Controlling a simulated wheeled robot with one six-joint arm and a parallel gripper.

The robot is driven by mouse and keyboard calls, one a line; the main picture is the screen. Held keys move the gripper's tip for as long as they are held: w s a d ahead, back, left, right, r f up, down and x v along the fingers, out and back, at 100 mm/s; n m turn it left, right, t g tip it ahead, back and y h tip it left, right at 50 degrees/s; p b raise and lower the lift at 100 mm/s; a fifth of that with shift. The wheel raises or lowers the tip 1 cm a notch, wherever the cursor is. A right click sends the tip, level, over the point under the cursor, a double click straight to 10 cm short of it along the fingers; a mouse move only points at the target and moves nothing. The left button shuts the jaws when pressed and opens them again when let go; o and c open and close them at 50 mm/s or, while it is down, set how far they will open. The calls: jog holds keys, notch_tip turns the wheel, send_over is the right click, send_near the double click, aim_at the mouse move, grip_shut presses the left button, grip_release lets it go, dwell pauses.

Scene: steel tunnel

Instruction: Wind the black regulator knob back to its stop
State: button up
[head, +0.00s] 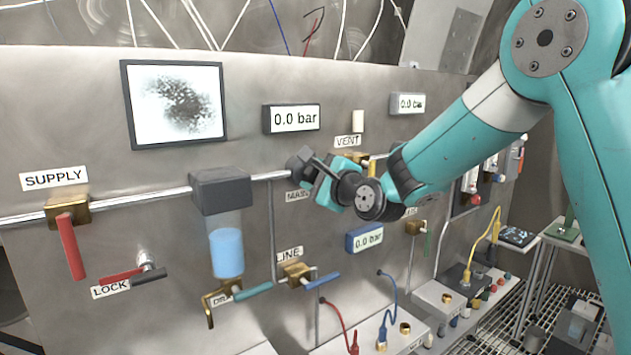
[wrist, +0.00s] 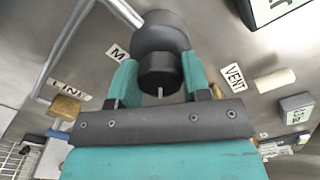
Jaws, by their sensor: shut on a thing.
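The black regulator knob (wrist: 160,75) sits on the front of a dark regulator body (wrist: 160,32) on the steel panel. In the wrist view my gripper (wrist: 160,78) has its teal fingers on either side of the knob, shut on it. A pale line shows on the knob's lower face. In the head view the regulator (head: 302,160) is at the end of the horizontal pipe, and my gripper (head: 318,176) reaches it from the right; the knob is mostly hidden there by the fingers. I cannot read the knob's turn position.
Displays reading 0.0 bar (head: 292,118) are on the panel. A filter bowl with blue liquid (head: 226,250) hangs left of the regulator. A red supply lever (head: 70,246) is at far left, a blue line lever (head: 322,281) below. A vent valve is close to my gripper's right.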

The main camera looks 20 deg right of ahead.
jog(key=n+b, duration=0.1)
jog(key=b, duration=0.1)
jog(key=n+b, duration=0.1)
jog(key=n, duration=0.1)
jog(key=shift+f+b, duration=0.35)
jog(key=shift+b, duration=0.05)
jog(key=n+b, duration=1)
jog(key=b, duration=0.1)
jog(key=n+b, duration=0.3)
jog(key=n, duration=0.1)
jog(key=shift+b, duration=0.4)
jog(key=n+b, duration=0.3)
jog(key=shift+n, duration=0.3)
jog(key=n+b, duration=0.3)
jog(key=n, duration=0.2)
jog(key=shift+r+n+b, duration=0.1)
jog(key=shift+n+b, duration=0.2)
